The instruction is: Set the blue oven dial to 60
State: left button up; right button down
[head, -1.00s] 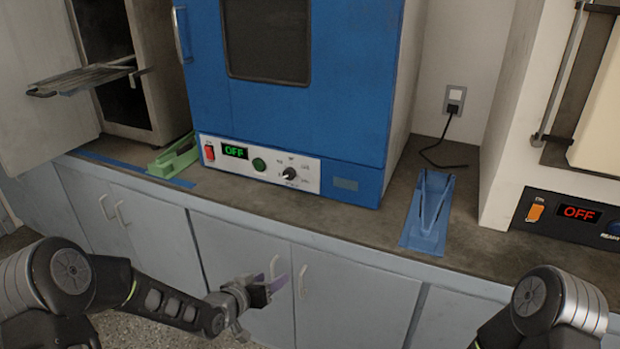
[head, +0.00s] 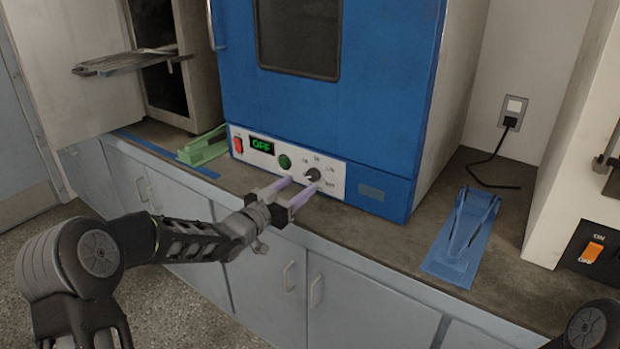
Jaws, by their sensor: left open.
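The blue oven (head: 385,95) stands on the counter with its door closed. Its white control panel (head: 236,166) has a red switch (head: 238,145), a display (head: 262,146) reading OFF in green, a green button (head: 285,161) and a dark dial (head: 312,174) with printed marks around it, too small to read. My left gripper (head: 299,191) is open, its two pale purple fingers pointing at the dial from just in front and below. I cannot tell whether the fingertips touch the dial. My right gripper is out of view.
A blue holder (head: 462,240) lies on the counter right of the oven, and a green one (head: 203,147) lies to its left. An open cabinet with a rack (head: 125,62) is at left. A white machine with an orange switch (head: 594,251) is at right.

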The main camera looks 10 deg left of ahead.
aim_at(311, 177)
pick_arm(q)
jog(key=x, duration=0.6)
jog(key=shift+s, duration=0.1)
jog(key=shift+c, duration=0.4)
jog(key=shift+f, duration=0.1)
grip_shut()
